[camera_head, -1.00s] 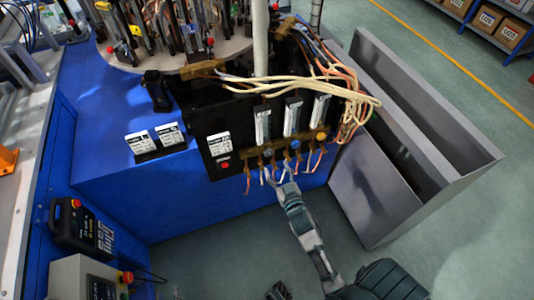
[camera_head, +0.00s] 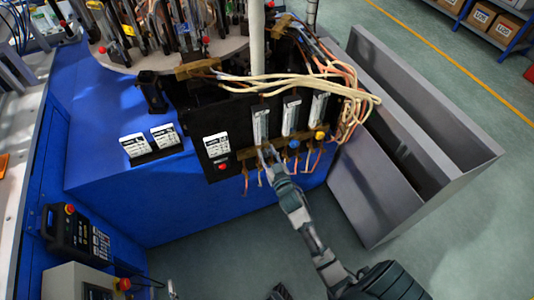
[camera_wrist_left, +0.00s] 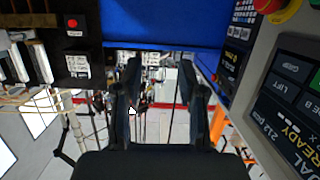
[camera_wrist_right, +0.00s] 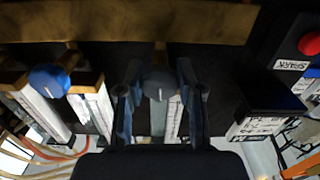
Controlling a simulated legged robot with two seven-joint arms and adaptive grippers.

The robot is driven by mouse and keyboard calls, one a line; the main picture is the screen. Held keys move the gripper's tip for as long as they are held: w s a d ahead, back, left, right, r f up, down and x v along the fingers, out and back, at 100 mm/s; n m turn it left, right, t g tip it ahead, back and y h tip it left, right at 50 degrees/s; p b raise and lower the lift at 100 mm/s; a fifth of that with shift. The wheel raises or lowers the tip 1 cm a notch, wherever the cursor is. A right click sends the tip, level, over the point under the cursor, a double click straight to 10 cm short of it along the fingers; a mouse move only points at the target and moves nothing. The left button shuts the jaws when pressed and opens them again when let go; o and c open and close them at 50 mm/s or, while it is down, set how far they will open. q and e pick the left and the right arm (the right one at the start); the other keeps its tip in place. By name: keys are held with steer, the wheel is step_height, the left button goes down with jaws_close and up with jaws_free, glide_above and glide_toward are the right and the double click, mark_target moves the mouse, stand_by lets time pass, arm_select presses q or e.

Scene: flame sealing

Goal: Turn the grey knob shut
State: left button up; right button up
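The grey knob (camera_wrist_right: 158,83) sits below a flowmeter tube and shows in the right wrist view between the fingers of my right gripper (camera_wrist_right: 160,78). These fingers are open on either side of the knob, with no clear contact on it. In the head view my right gripper (camera_head: 268,158) is at the leftmost flowmeter and hides the grey knob. The blue knob (camera_wrist_right: 48,80) is beside it, and it also shows in the head view (camera_head: 294,144). My left gripper (camera_wrist_left: 161,68) is open and empty in the left wrist view.
A yellow knob (camera_head: 319,135) is to the right of the blue one. Cream hoses (camera_head: 330,88) loop above the flowmeters. A black panel with a red button (camera_head: 222,166) is to the left. A grey metal bin (camera_head: 375,190) stands at the right.

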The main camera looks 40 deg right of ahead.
steer(key=shift+c, duration=1.1)
steer(key=shift+r+m+p, duration=0.15)
steer(key=shift+m+p, duration=0.25)
steer(key=shift+p, duration=0.2)
arm_select(q)
steer(key=s+f+g, duration=0.1)
steer(key=s+a+f+g, duration=0.1)
steer(key=f, duration=0.1)
steer(key=shift+y, duration=0.4)
arm_select(e)
steer(key=o, duration=1.2)
arm_select(q)
steer(key=shift+w, duration=0.1)
steer(key=shift+r, duration=0.1)
arm_select(e)
steer(key=v, duration=1.2)
steer(key=shift+f, duration=0.25)
